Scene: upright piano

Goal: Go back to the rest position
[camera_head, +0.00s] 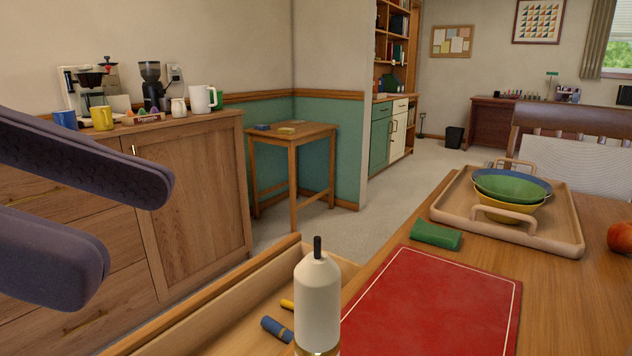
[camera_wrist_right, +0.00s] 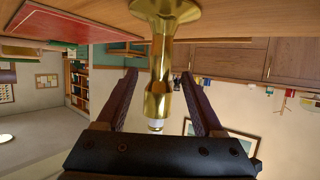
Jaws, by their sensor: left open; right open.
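My left gripper (camera_head: 135,230) is at the left edge of the head view, its two dark fingers spread with nothing between them. It is in front of the wooden cabinet in the picture. My right gripper (camera_wrist_right: 158,76) shows only in the right wrist view. Its two fingers are apart, one on each side of a brass candlestick (camera_wrist_right: 160,85) in that picture. I see no finger clearly pressed on the candlestick. A white candle-like piece with a black tip (camera_head: 317,298) stands at the bottom middle of the head view, with gold just below it.
An open drawer (camera_head: 215,318) holds a blue item (camera_head: 277,329). A red mat (camera_head: 435,305), green cloth (camera_head: 436,235), wooden tray (camera_head: 570,240) with bowls (camera_head: 512,189), and red fruit (camera_head: 621,238) are on the table. Mugs stand on the cabinet (camera_head: 190,190).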

